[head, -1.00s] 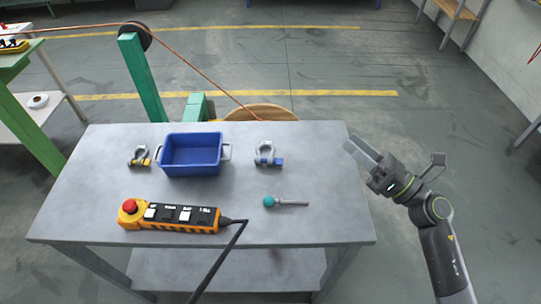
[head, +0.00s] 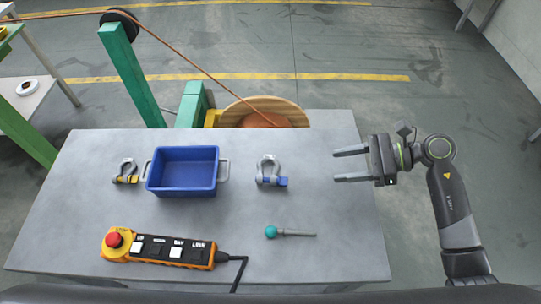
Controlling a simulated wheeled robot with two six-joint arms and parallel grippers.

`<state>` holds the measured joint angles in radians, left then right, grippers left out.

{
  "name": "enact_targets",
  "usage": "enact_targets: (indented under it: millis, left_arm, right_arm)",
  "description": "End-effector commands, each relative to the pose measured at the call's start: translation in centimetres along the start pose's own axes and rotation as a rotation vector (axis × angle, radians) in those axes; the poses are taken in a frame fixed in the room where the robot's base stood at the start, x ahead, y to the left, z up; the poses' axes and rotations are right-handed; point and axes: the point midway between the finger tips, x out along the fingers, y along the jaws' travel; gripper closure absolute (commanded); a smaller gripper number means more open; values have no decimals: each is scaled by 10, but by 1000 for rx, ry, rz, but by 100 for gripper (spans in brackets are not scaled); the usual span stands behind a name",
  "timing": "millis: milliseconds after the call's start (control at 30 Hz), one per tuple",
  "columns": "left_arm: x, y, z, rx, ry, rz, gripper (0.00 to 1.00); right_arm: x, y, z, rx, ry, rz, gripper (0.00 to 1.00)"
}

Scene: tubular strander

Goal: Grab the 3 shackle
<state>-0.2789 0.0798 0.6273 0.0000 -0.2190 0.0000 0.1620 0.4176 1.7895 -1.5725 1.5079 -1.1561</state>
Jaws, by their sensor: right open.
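A shackle with a blue pin (head: 270,172) stands on the grey table to the right of the blue bin. A second shackle with a yellow pin (head: 125,172) lies to the left of the bin. I see no third shackle in the head view. My right gripper (head: 335,166) is open and empty. Its fingers point left over the table's right part, to the right of the blue-pinned shackle and apart from it. My left gripper is not in view.
The blue bin (head: 183,172) with side handles looks empty. An orange control pendant (head: 160,248) with a red button and cable lies at the front left. A teal-knobbed tool (head: 290,233) lies near the front. The grey table (head: 335,215) is bare at right.

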Motion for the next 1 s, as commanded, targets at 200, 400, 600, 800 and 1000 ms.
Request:
enact_targets:
  millis: [200,400,600,800,1000]
  left_arm:
    - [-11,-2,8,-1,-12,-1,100]
    - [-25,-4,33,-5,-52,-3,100]
    - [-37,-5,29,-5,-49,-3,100]
    - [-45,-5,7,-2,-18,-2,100]
    - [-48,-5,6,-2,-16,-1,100]
  right_arm:
    - [20,1,3,1,-3,4,49]
    - [51,1,4,3,-4,4,49]
    - [84,1,4,4,-5,4,49]
    - [113,1,2,2,-1,4,49]
    - [124,1,1,0,0,2,49]
